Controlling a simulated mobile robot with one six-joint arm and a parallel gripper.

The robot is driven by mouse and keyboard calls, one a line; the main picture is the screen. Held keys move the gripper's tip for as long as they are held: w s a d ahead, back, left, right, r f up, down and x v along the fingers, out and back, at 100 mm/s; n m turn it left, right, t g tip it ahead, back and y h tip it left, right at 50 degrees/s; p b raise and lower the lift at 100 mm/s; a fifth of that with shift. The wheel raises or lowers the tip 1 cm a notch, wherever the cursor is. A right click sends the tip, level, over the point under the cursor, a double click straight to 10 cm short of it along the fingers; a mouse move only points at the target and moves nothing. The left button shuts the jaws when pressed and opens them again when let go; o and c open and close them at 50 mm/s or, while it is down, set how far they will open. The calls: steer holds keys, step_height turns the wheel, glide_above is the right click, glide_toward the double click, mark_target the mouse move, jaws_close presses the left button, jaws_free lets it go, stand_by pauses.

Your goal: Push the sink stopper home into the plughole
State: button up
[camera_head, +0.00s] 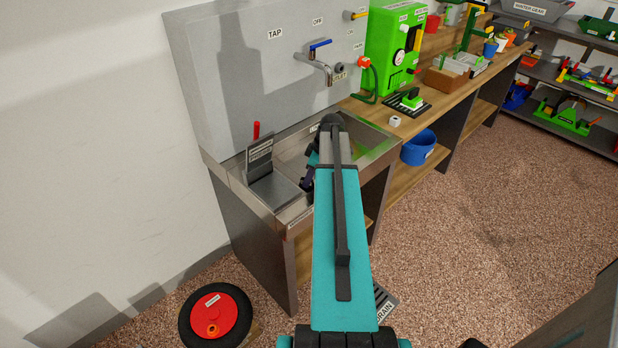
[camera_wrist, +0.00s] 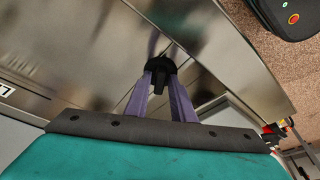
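In the wrist view, the two purple fingers of my gripper (camera_wrist: 160,80) come together on either side of the upright tab of a black rounded piece, which looks like the sink stopper (camera_wrist: 160,65). The fingers appear shut on that tab. In the head view, my gripper (camera_head: 308,182) is low inside the steel sink (camera_head: 285,165), mostly hidden behind my teal arm. The stopper and plughole cannot be made out in the head view. In the wrist view the plughole is not visible, and contact between stopper and sink floor cannot be judged.
The tap spout (camera_head: 328,72) with a blue lever stands above the sink. A grey panel with a red handle (camera_head: 257,131) stands at the sink's left. A green machine (camera_head: 393,48) and blue bucket (camera_head: 418,148) are to the right. A red-centred wheel (camera_head: 215,316) lies on the floor.

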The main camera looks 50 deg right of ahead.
steer(key=shift+o, duration=0.9)
steer(key=shift+r, duration=0.2)
steer(key=b+v, duration=0.2)
steer(key=v, duration=1.1)
steer(key=shift+s+r, duration=0.15)
steer(key=shift+r, duration=0.05)
steer(key=shift+d, duration=0.1)
stand_by(0.5)
